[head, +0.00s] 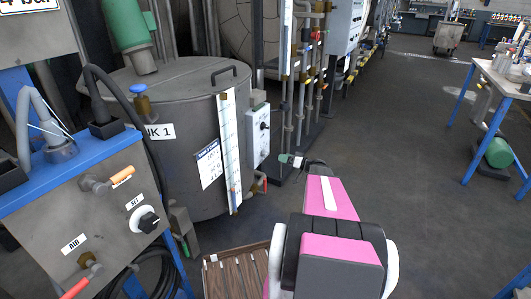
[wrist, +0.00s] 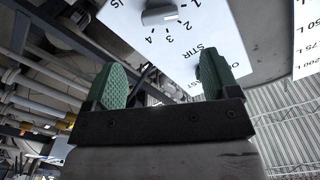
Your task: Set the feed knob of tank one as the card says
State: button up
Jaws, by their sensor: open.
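Tank one (head: 185,95), a grey steel drum with a partly covered label ending in "NK 1", stands left of centre in the head view. A card (head: 208,164) hangs on its side; its writing is too small to read. A pale control box (head: 258,136) with dark knobs is beside it. In the wrist view the panel (wrist: 185,40) shows a grey knob (wrist: 160,15) with a numbered scale, and the word STIR. A second knob is partly hidden behind the right finger. No feed label is legible.
A level scale (head: 229,150) stands between card and box. Thin pipes and valves (head: 305,70) rise right of the box. A blue-framed panel (head: 100,200) with a SET knob is at front left.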

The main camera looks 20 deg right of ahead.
aim_at(268, 153)
jog(key=x, duration=1)
jog(key=shift+w+a, duration=0.1)
jog(key=c, duration=0.9)
